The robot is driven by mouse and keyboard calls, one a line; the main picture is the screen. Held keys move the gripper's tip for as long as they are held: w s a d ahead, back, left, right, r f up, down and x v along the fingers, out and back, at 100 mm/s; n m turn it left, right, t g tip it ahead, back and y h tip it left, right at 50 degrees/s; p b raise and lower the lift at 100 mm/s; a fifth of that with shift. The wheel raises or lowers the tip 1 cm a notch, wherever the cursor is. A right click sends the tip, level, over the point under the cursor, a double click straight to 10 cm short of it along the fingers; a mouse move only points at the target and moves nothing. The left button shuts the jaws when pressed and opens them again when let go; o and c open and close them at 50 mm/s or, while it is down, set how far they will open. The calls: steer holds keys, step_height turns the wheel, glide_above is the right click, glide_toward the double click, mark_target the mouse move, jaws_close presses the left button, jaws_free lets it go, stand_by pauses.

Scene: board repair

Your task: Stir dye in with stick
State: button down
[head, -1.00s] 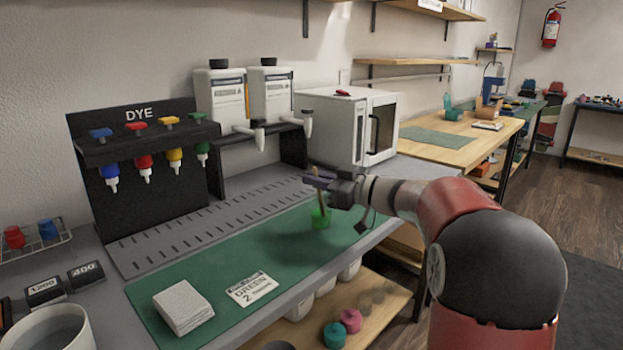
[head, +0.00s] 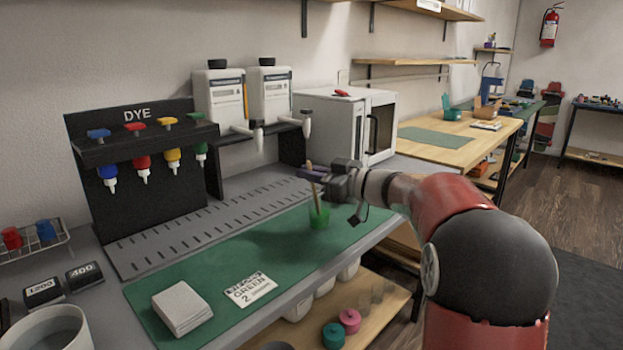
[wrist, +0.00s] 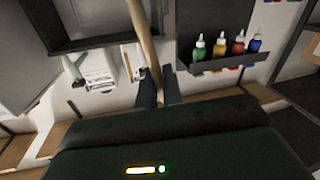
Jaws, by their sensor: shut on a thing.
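A small green cup (head: 319,218) stands on the green mat (head: 215,265) on the bench. My gripper (head: 313,177) is just above the cup and shut on a thin wooden stick (head: 315,194). The stick is nearly upright, and its lower end goes down into the cup. The stick also shows large between the fingers in the wrist view (wrist: 143,40). The cup's contents and the stick's tip are hard to make out. A card reading GREEN 2 (head: 250,289) lies on the mat.
A DYE rack (head: 140,135) with blue, red, yellow and green bottles stands at the back left. Two white dispensers (head: 245,100) and a white oven-like box (head: 345,125) stand behind the mat. White squares (head: 182,308) are stacked at the mat's front. The mat's middle is clear.

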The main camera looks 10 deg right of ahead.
step_height(320, 180, up, 6)
steer(key=a, duration=0.1)
steer(key=shift+a+r, duration=0.15)
steer(key=shift+r, duration=0.1)
stand_by(0.4)
stand_by(0.7)
step_height(320, 180, up, 5)
stand_by(0.5)
